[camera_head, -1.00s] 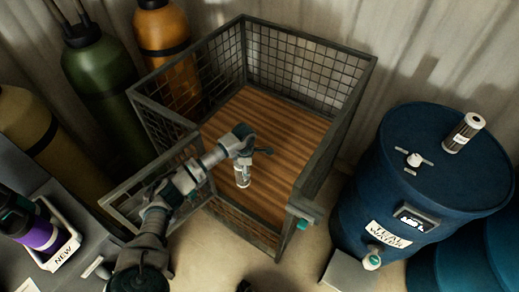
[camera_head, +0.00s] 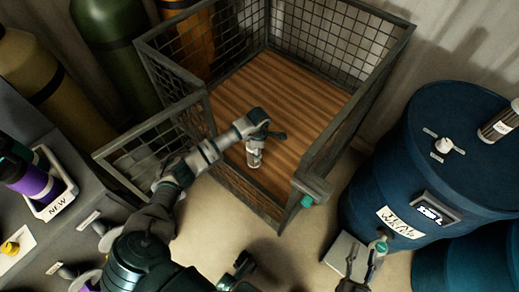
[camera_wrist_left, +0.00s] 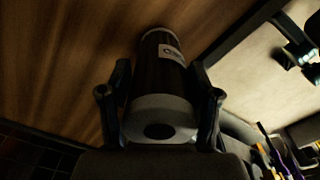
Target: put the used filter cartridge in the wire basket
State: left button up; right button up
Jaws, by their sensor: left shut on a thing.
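A dark filter cartridge with pale end caps and a white label (camera_wrist_left: 162,80) is between the fingers of my left gripper (camera_wrist_left: 159,72) in the left wrist view. My left gripper is shut on it; the label is too dim to read. In the head view the cartridge (camera_head: 254,154) hangs upright from the left gripper (camera_head: 262,137), over the wooden floor of the wire basket (camera_head: 340,145), near its front side. I cannot tell whether its lower end touches the floor. My right gripper (camera_head: 363,258) is open and empty at the bottom, near the blue drum's tap.
The basket's front gate (camera_head: 150,155) stands out to the left. A second cartridge (camera_head: 499,122) stands on the blue drum (camera_head: 440,160) at right. Gas cylinders (camera_head: 110,35) stand behind. A tray marked NEW (camera_head: 58,205) holds purple cartridges on the grey bench at left.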

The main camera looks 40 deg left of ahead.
pick_arm(q)
jog(key=shift+r, duration=0.15)
pick_arm(e)
jog(key=shift+s+d+r, duration=0.1)
jog(key=shift+r, duration=0.15)
pick_arm(q)
jog(key=o, duration=1.1)
jog(key=shift+a+f, duration=0.15)
jog(key=shift+f, duration=0.1)
jog(key=o, duration=0.3)
jog(key=shift+a, duration=0.1)
pick_arm(e)
jog(key=shift+a, duration=0.4)
